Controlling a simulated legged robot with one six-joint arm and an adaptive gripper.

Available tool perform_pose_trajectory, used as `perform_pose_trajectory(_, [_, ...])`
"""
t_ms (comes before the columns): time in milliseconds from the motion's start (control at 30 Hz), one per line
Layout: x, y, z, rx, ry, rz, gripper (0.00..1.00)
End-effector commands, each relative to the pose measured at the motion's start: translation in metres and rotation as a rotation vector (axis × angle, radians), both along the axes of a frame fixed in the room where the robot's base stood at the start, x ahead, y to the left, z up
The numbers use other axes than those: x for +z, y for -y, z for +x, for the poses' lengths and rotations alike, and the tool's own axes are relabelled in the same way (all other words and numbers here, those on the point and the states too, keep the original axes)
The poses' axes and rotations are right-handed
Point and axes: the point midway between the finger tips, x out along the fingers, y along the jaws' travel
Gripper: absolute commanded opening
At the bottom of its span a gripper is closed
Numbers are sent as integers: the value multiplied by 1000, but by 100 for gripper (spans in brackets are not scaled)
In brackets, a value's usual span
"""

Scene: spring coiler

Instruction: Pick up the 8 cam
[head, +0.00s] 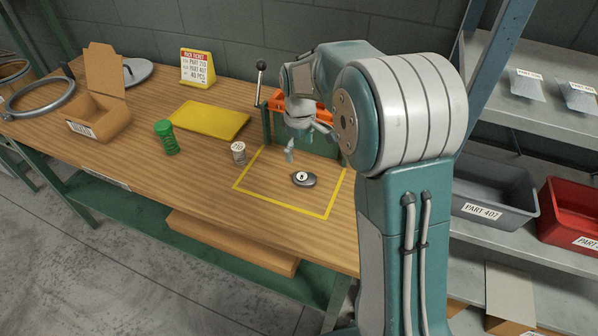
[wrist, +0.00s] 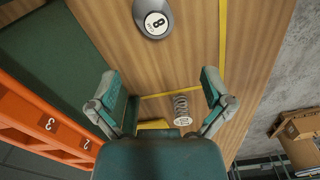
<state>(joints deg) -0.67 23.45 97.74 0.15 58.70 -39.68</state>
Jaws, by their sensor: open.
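The 8 cam (head: 303,179) is a dark grey, teardrop-shaped piece with a white disc marked 8. It lies flat on the wooden bench (head: 212,200) inside a yellow taped outline. In the wrist view the cam (wrist: 154,18) is at the top, cut by the frame edge, beyond my fingertips. My gripper (head: 303,148) is above the bench, behind and apart from the cam. In the wrist view my gripper (wrist: 160,85) has its two fingers wide apart with nothing between them.
A yellow mat (head: 208,120), a sign (head: 197,68) and an open carton (head: 98,100) are farther left. An orange rack with numbers (wrist: 50,118) is close beside my gripper. A lever (head: 260,82) stands behind.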

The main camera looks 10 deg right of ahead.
Motion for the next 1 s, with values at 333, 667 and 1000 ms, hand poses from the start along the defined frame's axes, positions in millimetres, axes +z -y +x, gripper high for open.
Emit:
perform_pose_trajectory(333, [-46,-2,0,-2,-4,-2,100])
perform_pose_trajectory(667, [-90,0,4,-2,-4,-2,100])
perform_pose_trajectory(1000, [-97,0,4,-2,-2,-3,91])
